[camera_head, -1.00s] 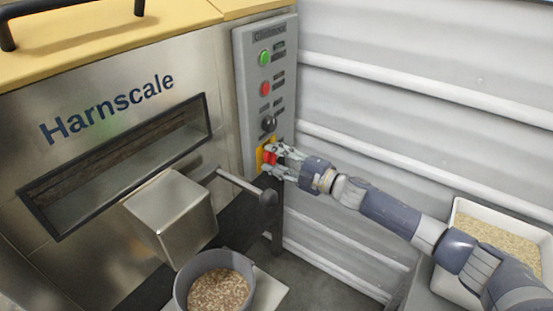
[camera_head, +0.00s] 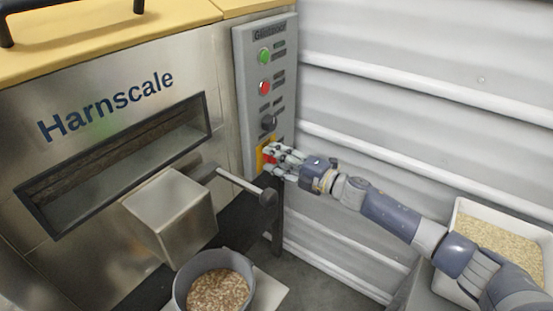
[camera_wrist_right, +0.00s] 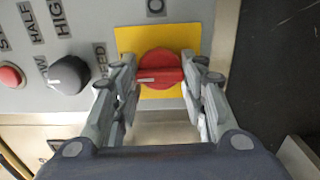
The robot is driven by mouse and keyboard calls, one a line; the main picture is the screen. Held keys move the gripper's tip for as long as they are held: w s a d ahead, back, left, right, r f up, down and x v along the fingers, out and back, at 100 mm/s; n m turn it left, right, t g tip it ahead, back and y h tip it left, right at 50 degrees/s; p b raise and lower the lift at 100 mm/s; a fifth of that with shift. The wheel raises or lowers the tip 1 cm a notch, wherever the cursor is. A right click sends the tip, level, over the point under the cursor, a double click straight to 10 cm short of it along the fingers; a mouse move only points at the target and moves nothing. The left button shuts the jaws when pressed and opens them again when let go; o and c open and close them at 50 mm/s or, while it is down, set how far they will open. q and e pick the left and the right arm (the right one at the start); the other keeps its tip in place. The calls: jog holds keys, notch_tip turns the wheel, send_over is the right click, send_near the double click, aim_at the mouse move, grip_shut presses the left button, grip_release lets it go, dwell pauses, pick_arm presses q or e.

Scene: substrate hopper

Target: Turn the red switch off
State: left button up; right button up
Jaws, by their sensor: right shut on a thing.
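The red switch (camera_wrist_right: 160,68) is a round red rotary knob on a yellow plate (camera_wrist_right: 130,38) at the bottom of the grey control panel (camera_head: 247,85). In the head view the red switch (camera_head: 268,158) is partly covered by my right gripper (camera_head: 271,161). In the right wrist view my right gripper (camera_wrist_right: 160,85) has one finger on each side of the knob and is shut on it. The knob's grip bar lies about level across that picture. My left gripper is not in view.
Above the switch the panel carries a green button (camera_head: 264,57), a red button (camera_head: 265,88) and a black knob (camera_head: 268,122). A lever with a black ball end (camera_head: 267,197) sticks out just below my right gripper. A pot of grain (camera_head: 180,290) stands lower left.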

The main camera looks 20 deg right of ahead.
jog(key=o, duration=1.1)
jog(key=shift+a, duration=0.1)
jog(key=shift+c, duration=0.2)
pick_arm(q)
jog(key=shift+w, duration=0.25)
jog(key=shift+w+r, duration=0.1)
pick_arm(e)
jog(key=v, duration=1.2)
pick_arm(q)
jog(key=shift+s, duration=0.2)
pick_arm(e)
jog(key=shift+f, duration=0.1)
